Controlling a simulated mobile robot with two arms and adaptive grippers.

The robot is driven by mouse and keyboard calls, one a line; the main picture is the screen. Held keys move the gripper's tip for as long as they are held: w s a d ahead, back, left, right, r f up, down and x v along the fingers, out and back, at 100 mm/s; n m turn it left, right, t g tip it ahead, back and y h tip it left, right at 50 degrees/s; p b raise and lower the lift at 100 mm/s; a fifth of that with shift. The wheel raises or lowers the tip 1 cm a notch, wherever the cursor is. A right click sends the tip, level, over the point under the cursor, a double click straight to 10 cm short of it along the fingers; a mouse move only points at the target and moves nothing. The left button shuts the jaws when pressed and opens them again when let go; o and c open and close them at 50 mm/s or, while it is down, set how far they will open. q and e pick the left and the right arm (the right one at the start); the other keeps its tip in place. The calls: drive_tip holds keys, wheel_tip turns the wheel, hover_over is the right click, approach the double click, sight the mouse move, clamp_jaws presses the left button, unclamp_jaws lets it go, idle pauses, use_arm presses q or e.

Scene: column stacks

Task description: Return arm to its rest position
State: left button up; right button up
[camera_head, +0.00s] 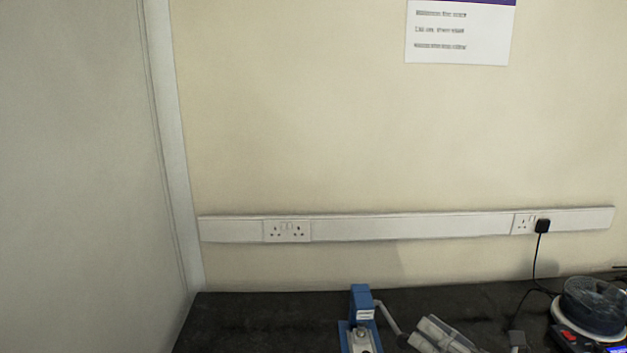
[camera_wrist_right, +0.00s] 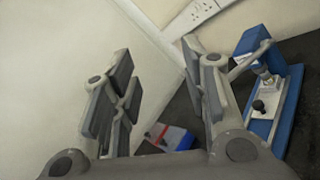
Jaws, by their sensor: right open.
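My right gripper (camera_wrist_right: 162,98) is open in the right wrist view, its two grey fingers wide apart with nothing between them. In the head view, a grey part of it (camera_head: 440,335) shows at the bottom edge, just right of a blue press-like device (camera_head: 360,302). This device also shows in the right wrist view (camera_wrist_right: 288,100), beside the right finger, with its lever reaching toward that finger. I cannot tell whether they touch. My left gripper is not in view. No column stacks are in view.
A dark bench top (camera_head: 260,315) runs along the wall, its left part clear. A round dark device (camera_head: 592,305) stands at the right, with a cable to a wall socket (camera_head: 525,224). A small blue and red item (camera_wrist_right: 170,137) lies beyond the fingers.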

drive_tip(key=s+d+f+m+h, duration=0.35)
drive_tip(key=f+m+h, duration=0.4)
drive_tip(key=m, duration=0.65)
drive_tip(key=s+d+f+m+h, duration=0.2)
drive_tip(key=d+f+m+h, duration=0.3)
drive_tip(key=m+h, duration=0.7)
drive_tip(key=s+a+f+m+g+y, duration=0.2)
drive_tip(key=s+a+f+m+g, duration=0.15)
drive_tip(key=s, duration=0.35)
drive_tip(key=s+a+f+m+g+y, duration=0.2)
drive_tip(key=s+f+m+g, duration=0.15)
drive_tip(key=s, duration=0.35)
drive_tip(key=s+a+f+m+g+y, duration=0.2)
drive_tip(key=s+a+f+m+g, duration=0.15)
drive_tip(key=s, duration=0.25)
wheel_tip(320, 180, down, 30)
drive_tip(key=s+g+b, duration=0.1)
drive_tip(key=g+b, duration=0.1)
drive_tip(key=b, duration=0.2)
drive_tip(key=s+d+f+b, duration=0.3)
drive_tip(key=s+f, duration=1.4)
drive_tip(key=f, duration=0.3)
drive_tip(key=shift+s+d+n+g, duration=0.15)
drive_tip(key=shift+s+n+g, duration=0.1)
drive_tip(key=shift+n+g, duration=0.15)
